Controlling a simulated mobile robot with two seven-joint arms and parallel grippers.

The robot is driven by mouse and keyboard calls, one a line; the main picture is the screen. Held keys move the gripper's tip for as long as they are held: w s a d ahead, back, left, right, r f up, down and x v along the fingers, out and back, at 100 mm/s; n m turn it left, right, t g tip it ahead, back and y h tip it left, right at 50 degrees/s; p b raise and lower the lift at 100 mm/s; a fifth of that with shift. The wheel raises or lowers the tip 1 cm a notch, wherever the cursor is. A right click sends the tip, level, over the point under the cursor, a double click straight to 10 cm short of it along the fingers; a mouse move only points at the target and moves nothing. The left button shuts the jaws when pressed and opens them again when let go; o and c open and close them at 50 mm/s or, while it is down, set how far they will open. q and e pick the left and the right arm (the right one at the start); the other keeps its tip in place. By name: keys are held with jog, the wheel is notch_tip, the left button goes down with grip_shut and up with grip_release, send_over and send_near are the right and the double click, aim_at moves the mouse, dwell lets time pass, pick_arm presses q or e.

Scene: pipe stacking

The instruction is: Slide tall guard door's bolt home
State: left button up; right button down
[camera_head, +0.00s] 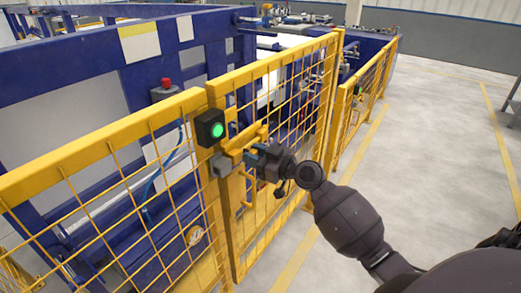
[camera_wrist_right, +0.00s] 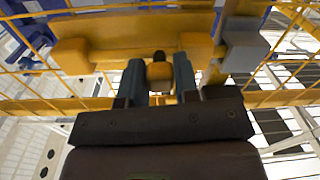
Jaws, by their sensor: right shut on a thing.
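The tall guard door (camera_head: 283,78) is a yellow mesh panel that stands in line with the fence, with no clear gap at its post. Its yellow bolt assembly (camera_head: 236,152) sits at mid height beside the post. My right gripper (camera_head: 252,157) is at the bolt. In the wrist view its two dark fingers (camera_wrist_right: 160,80) are shut on the bolt's handle (camera_wrist_right: 160,71), a small yellow and black piece. Yellow blocks flank it, one to the left (camera_wrist_right: 72,57). A grey block (camera_head: 221,165) is at the post end, also in the wrist view (camera_wrist_right: 245,50). The bolt's tip is not clear.
A black box with a lit green lamp (camera_head: 210,128) is on the post above the bolt. A red button box (camera_head: 165,90) and blue machine frames stand behind the fence. The grey floor (camera_head: 430,150) to the right is free.

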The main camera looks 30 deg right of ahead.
jog(key=shift+a+f, duration=0.1)
jog(key=shift+a, duration=0.15)
jog(key=c, duration=1.2)
grip_release()
jog(key=shift+s, duration=0.1)
jog(key=o, duration=0.4)
jog(key=shift+a, duration=0.1)
jog(key=shift+c, duration=0.2)
jog(key=shift+s+d, duration=0.2)
jog(key=b+v, duration=0.2)
jog(key=v, duration=0.8)
jog(key=shift+b, duration=0.35)
